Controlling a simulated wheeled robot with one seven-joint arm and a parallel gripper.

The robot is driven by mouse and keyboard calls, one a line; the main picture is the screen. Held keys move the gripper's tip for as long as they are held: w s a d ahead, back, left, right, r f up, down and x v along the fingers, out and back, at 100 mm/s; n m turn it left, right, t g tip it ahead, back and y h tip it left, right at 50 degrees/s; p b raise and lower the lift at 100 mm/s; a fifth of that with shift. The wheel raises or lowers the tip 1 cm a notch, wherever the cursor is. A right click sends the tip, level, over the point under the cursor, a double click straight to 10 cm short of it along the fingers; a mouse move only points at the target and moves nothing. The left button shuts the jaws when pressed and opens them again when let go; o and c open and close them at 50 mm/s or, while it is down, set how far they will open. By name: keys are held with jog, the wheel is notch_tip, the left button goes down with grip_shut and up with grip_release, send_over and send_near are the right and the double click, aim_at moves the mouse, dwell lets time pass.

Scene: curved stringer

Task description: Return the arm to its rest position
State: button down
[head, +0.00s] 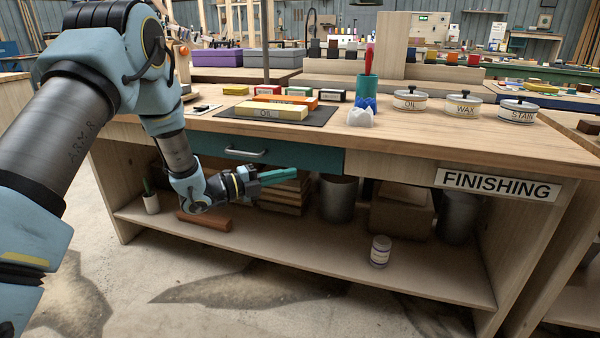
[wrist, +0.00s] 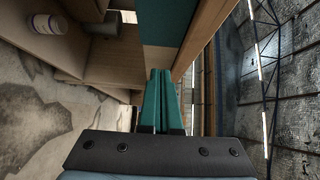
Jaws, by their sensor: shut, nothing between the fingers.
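My arm comes in from the left in the head view and bends down in front of the finishing bench (head: 440,148). My gripper (head: 292,172) is at its end, below the teal drawer front, level with the space above the lower shelf. Its teal fingers point right and are closed together with nothing between them. In the wrist view the two fingers (wrist: 159,90) lie side by side, shut and empty. The bench's wooden edge and teal drawer front (wrist: 178,30) are close ahead of them.
The floor in front is clear.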

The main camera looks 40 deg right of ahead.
jog(key=w+a+r+n+t+y, duration=0.2)
jog(key=w+a+n+t+y, duration=0.3)
jog(key=w+a+n+t, duration=0.8)
jog(key=w+a+n+y, duration=0.2)
jog(key=a+n+y, duration=0.3)
jog(key=a, duration=0.7)
jog(key=w+a+n+y, duration=0.3)
jog(key=a+n, duration=0.4)
jog(key=a, duration=0.5)
jog(key=s+a+n+g+y, duration=0.2)
jog(key=s+a+n+g, duration=0.1)
jog(key=s+a+n, duration=0.6)
jog(key=s+a+n+g+y, duration=0.2)
jog(key=s+a+n+g, duration=0.2)
jog(key=s+a, duration=0.5)
notch_tip(320, 180, up, 21)
jog(key=d+p, duration=0.2)
jog(key=p, duration=1.9)
jog(key=shift+s+d+f+t, duration=0.2)
jog(key=shift+s+d+t, duration=0.1)
jog(key=shift+s+d, duration=0.15)
